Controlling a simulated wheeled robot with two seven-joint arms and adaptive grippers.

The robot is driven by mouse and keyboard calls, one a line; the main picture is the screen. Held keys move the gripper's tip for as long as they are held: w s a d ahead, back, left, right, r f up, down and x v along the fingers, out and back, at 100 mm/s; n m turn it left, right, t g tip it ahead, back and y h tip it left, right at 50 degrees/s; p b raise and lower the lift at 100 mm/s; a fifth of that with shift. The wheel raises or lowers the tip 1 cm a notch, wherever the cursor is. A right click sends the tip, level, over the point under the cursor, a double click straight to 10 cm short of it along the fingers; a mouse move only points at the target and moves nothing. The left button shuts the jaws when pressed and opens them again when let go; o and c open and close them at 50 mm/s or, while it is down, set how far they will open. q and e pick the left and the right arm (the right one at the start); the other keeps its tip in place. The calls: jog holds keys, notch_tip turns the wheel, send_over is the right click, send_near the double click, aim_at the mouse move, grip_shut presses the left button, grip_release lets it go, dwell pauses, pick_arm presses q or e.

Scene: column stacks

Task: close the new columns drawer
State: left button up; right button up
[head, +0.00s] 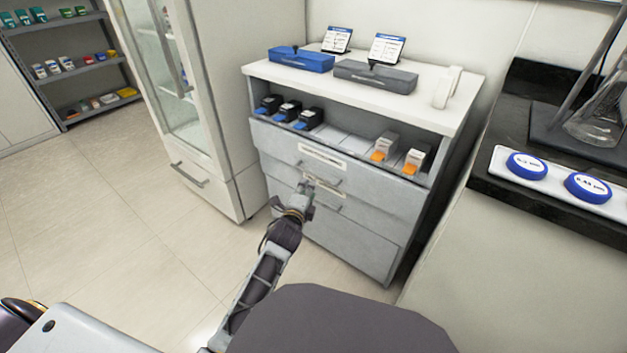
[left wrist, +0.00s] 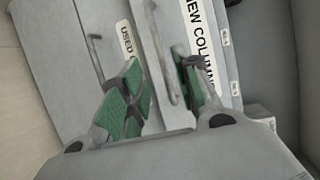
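The new columns drawer (head: 285,144) is the top drawer of the grey cabinet, with a white label and a bar handle. In the left wrist view its "NEW COLUMNS" label (left wrist: 199,45) and handle (left wrist: 165,55) show close up. Its front looks about flush with the cabinet; I cannot tell whether a small gap is left. My left gripper (head: 305,190) is in front of the drawers, just below that handle in the head view. In the wrist view the green-padded fingers (left wrist: 160,88) are apart, with the handle seen between them; contact is unclear. My right gripper is not in view.
The drawer labelled "USED" (left wrist: 124,38) is below. The open shelf above holds black-and-blue boxes (head: 288,110) and orange-and-white boxes (head: 384,146). A glass-door cabinet (head: 195,130) stands left, a dark bench (head: 520,95) right. Floor at left is clear.

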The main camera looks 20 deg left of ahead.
pick_arm(q)
jog(key=w+f+b, duration=0.1)
jog(key=w+b, duration=0.2)
jog(key=w, duration=0.5)
jog(key=shift+w+a+f, duration=0.2)
jog(key=shift+w+f, duration=0.1)
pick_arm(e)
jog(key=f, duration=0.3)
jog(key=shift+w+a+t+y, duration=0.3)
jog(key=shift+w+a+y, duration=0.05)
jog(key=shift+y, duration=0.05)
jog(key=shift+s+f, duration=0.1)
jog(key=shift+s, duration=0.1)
pick_arm(q)
grip_shut()
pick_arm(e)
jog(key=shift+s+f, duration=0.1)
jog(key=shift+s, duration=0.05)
